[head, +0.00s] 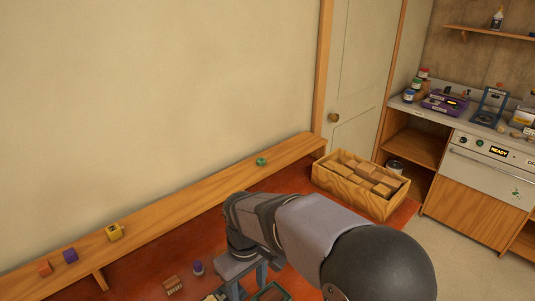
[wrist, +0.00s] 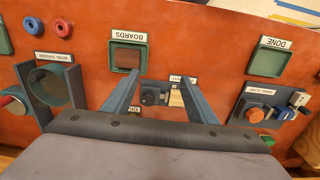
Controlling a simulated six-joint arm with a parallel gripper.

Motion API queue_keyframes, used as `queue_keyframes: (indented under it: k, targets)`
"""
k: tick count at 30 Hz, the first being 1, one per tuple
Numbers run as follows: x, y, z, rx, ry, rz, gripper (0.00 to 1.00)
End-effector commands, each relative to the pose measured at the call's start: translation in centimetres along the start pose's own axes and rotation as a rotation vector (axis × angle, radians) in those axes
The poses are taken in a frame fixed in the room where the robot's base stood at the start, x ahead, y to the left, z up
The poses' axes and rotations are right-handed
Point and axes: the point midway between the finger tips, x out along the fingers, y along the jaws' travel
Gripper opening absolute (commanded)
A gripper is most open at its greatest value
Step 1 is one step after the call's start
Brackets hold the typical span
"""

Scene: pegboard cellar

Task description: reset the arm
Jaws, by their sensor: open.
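My gripper (wrist: 160,78) is open in the wrist view, its two blue-grey fingers apart with nothing held between them. It is over the red-brown tabletop, and a small dark fixture (wrist: 152,93) shows beyond the gap between the fingers. In the head view my arm reaches over the table from the lower right and hides much of the gripper and the fixtures below it.
The wrist view shows a tray labelled BOARDS (wrist: 117,44), a DONE tray (wrist: 265,72), a round-holed fixture (wrist: 76,85) and an orange-knobbed fixture (wrist: 258,111). In the head view, a crate of wooden blocks (head: 342,189) stands right; a ledge (head: 185,210) carries small coloured blocks.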

Motion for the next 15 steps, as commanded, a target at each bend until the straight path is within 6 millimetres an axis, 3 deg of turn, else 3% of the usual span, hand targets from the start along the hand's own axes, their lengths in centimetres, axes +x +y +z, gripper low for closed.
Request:
queue_keyframes:
  k: [1, 3, 6, 12, 15]
  targets:
    - [0.1, 2.3, 2.7, 0.097, -0.001, 0.0, 0.52]
    - [0.5, 4.6, 6.2, 0.22, 0.0, 0.001, 0.52]
    - [1.2, 6.7, 11.2, 0.384, 0.0, 0.001, 0.52]
    - [2.7, 7.8, 18.8, 0.635, -0.002, 0.002, 0.52]
    - [3.3, 7.7, 21.1, 0.71, -0.003, 0.001, 0.52]
